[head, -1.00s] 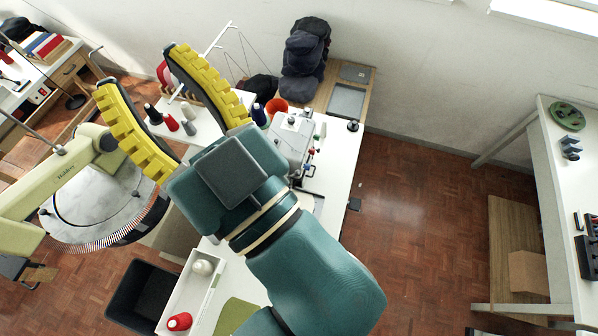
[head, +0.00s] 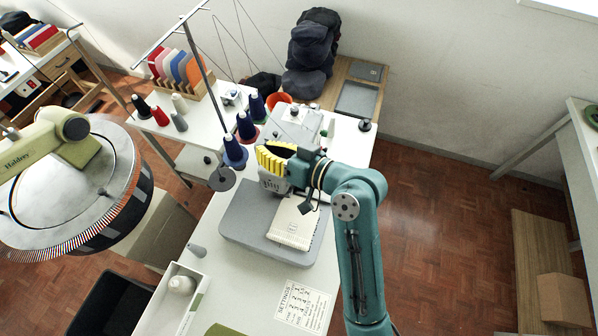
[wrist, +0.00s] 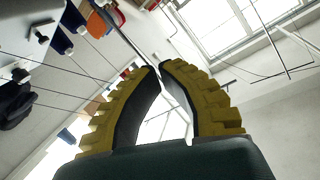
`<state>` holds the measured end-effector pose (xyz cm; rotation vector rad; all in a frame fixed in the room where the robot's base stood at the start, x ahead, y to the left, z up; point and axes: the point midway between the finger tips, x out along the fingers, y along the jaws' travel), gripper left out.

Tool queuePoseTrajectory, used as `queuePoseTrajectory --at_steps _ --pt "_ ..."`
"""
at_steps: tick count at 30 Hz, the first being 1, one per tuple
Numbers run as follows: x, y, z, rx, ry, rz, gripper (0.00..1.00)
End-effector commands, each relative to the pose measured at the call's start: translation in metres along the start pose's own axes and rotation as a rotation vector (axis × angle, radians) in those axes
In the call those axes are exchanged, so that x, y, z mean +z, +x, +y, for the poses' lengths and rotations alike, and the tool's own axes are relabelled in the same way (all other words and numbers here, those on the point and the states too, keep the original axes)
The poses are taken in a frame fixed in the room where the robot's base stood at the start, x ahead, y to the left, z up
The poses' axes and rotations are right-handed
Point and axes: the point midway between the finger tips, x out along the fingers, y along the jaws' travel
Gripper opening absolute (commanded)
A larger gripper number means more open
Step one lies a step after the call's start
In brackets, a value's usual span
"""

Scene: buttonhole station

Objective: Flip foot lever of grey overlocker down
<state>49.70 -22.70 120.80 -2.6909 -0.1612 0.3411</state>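A pale grey machine with small knobs, seemingly the grey overlocker (head: 312,119), stands on the white table behind my gripper, which partly hides it. I cannot make out its foot lever. My gripper (head: 266,160) has yellow ribbed fingers and is over the table, in front of this machine in the head view. In the wrist view, the fingertips (wrist: 159,68) nearly meet with a narrow gap, and nothing is seen held between them. The gripper looks shut and empty. Whether it touches any machine cannot be told.
A machine on a grey base (head: 240,234) with a cream cover (head: 294,222) stands just below my gripper. Blue thread cones (head: 235,151) and a stand pole (head: 202,70) are close on its left. A settings sheet (head: 302,306) lies at the front. Open floor is at right.

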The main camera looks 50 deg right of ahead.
Motion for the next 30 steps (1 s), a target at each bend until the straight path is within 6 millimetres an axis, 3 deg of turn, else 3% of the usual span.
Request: queuePoseTrajectory --at_steps 1,3,6,9,22,26,30 --pt "0.035 -0.012 0.044 0.049 0.049 0.01 0.0" --pt "0.054 -0.033 0.084 0.111 0.092 0.027 0.0" --pt "0.068 -0.06 0.121 0.184 0.121 0.055 0.0" --pt "0.074 -0.076 0.139 0.223 0.137 0.07 0.0" --pt "0.071 -0.078 0.143 0.235 0.139 0.075 0.0" --pt "0.07 -0.062 0.147 0.233 0.139 0.073 0.0" --pt "0.069 -0.034 0.153 0.233 0.138 0.072 0.0"
